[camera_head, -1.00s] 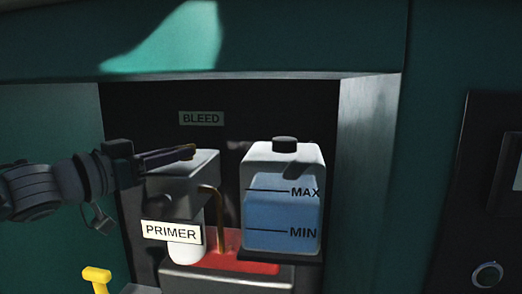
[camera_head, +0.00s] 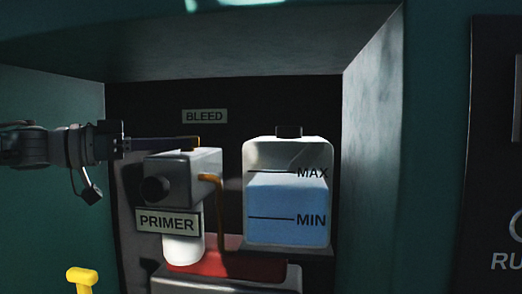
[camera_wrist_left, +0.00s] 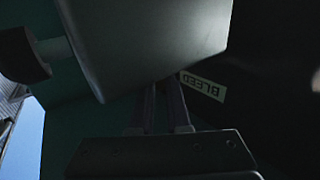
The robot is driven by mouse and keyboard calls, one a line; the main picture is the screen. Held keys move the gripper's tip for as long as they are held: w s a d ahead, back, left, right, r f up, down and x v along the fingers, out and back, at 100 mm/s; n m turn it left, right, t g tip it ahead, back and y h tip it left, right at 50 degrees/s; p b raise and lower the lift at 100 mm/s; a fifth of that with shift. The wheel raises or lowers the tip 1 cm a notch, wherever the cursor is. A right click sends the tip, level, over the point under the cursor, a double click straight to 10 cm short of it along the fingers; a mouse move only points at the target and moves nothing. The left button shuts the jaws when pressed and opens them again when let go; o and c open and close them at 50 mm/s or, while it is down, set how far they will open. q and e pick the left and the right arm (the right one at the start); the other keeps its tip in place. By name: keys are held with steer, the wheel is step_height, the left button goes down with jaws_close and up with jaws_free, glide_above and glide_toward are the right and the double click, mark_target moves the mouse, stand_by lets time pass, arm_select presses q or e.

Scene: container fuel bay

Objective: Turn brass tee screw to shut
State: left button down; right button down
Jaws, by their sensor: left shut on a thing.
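The brass tee screw (camera_head: 191,139) shows as a small brownish-gold bit on top of the grey primer block (camera_head: 196,165), below the BLEED label (camera_head: 204,116). My left gripper (camera_head: 188,143) reaches in from the left, its fingers level over the block's top, shut on the screw. The fingers cover most of the screw, so its angle cannot be told. In the left wrist view the gripper fingers (camera_wrist_left: 165,108) run up behind the grey block (camera_wrist_left: 150,40), and the screw is hidden. My right gripper is not in view.
A tank (camera_head: 288,205) of blue liquid with a black cap stands right of the block. A copper pipe (camera_head: 218,210) runs down from the block to a red surface. A black knob (camera_head: 156,190) juts from the block's front. A yellow handle (camera_head: 80,276) stands lower left. Recess walls flank the bay.

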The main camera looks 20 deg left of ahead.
arm_select(q)
steer(key=shift+f, duration=0.2)
steer(key=c, duration=0.9)
jaws_free()
steer(key=shift+r, duration=0.1)
